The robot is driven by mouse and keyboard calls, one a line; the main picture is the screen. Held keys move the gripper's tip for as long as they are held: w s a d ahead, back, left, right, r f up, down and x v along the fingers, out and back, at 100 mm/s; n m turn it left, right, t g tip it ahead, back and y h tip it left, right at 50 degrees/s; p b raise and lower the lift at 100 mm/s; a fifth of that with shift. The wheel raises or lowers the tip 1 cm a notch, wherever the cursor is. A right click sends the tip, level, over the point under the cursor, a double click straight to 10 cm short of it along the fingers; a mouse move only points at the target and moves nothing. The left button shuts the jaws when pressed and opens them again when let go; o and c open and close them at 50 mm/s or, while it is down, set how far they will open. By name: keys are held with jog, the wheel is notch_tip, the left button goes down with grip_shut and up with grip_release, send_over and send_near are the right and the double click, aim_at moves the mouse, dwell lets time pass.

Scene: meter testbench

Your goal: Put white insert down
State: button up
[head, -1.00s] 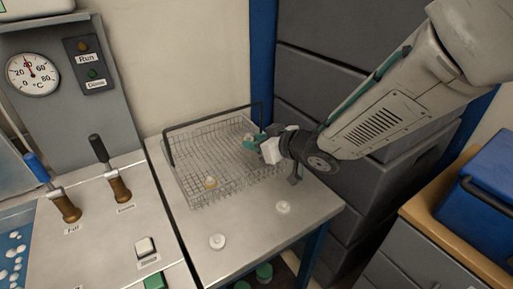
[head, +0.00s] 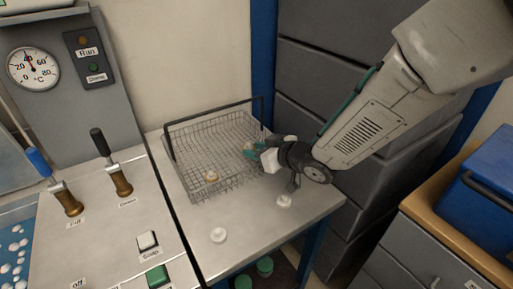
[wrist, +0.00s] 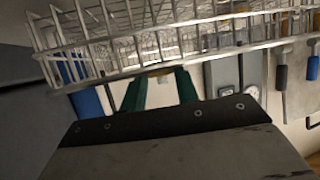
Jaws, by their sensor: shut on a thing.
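My gripper (head: 252,150) has green fingers and is at the right side of the wire basket (head: 190,182), at about rim height. In the head view the held insert is mostly hidden by the fingers. Another small round white piece with a tan edge (head: 211,177) lies in the basket's front part. Two more white inserts lie on the metal table, one at the front (head: 218,235) and one at the right (head: 284,201).
The basket has a dark raised handle (head: 215,108). The metal table (head: 250,222) is bare between the loose inserts. A control panel with levers (head: 120,180) stands at the left, grey drawers (head: 320,60) behind, and a blue box (head: 490,190) at the right.

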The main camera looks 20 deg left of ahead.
jog(key=o, duration=1)
jog(key=shift+c, duration=0.2)
jog(key=shift+r, duration=0.1)
jog(key=shift+r, duration=0.3)
jog(key=v, duration=1.2)
jog(key=shift+r, duration=0.2)
jog(key=shift+s, duration=0.1)
